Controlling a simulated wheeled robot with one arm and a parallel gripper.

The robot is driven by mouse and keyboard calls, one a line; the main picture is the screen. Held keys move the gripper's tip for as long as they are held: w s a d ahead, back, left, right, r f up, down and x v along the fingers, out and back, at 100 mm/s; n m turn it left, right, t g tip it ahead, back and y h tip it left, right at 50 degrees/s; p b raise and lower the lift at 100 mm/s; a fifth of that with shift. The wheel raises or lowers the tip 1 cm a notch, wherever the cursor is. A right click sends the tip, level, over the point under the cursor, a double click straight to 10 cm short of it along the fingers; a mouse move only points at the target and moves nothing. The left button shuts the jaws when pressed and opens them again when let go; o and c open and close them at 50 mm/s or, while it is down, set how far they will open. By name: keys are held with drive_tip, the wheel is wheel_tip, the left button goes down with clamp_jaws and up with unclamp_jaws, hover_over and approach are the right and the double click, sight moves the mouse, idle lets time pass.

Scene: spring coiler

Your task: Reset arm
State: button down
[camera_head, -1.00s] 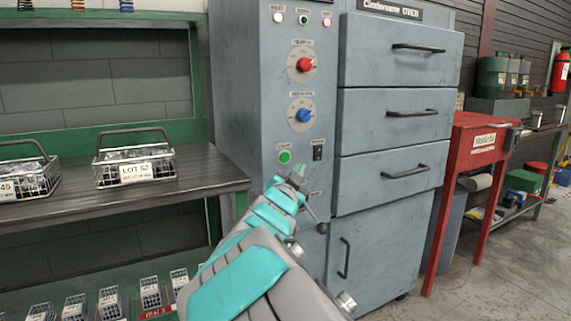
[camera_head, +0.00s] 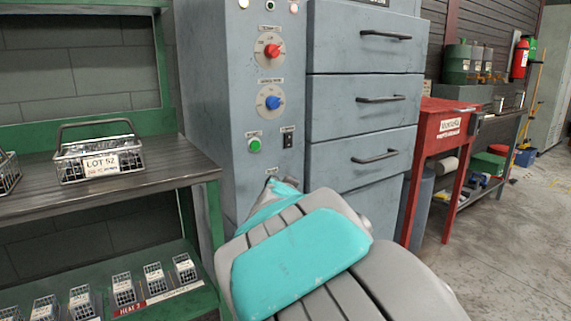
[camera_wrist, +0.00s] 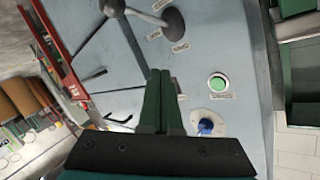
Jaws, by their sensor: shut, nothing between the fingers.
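My arm reaches toward the grey-blue oven (camera_head: 365,100) in the head view. My gripper is largely hidden behind my own arm there. In the wrist view my gripper (camera_wrist: 158,85) shows its two green fingers together, with nothing between them. They are in front of the oven's control panel (camera_wrist: 245,100) and look apart from it. A lever with a round dark knob (camera_wrist: 172,22) is above the fingertips in that view. A green button (camera_wrist: 218,83) and a blue dial (camera_wrist: 207,125) are to their right. The head view also shows a red dial (camera_head: 271,51).
A shelf bench (camera_head: 190,172) at left holds a wire basket labelled LOT 52 (camera_head: 100,162). Several small baskets stand on its lower shelf. A red table (camera_head: 440,125) stands right of the oven. Open floor (camera_head: 510,235) lies at right.

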drive_tip(key=s+d+f+n+g+y, duration=0.1)
drive_tip(key=s+d+f+n+g, duration=0.1)
drive_tip(key=s+d+f+g, duration=0.45)
drive_tip(key=s+d+f+n+g+y, duration=0.1)
drive_tip(key=s+f+n+g, duration=0.15)
drive_tip(key=s+f, duration=0.85)
drive_tip(key=s+d+f+g, duration=0.1)
drive_tip(key=s+d+g, duration=0.1)
drive_tip(key=s, duration=0.8)
drive_tip(key=s+d+f+n+g+h, duration=0.1)
drive_tip(key=s+d+g, duration=0.2)
drive_tip(key=s, duration=0.7)
drive_tip(key=s+d+f+g, duration=0.1)
drive_tip(key=s+d+g, duration=0.2)
drive_tip(key=s, duration=0.7)
drive_tip(key=shift+d+f+h, duration=0.4)
drive_tip(key=shift+d, duration=0.1)
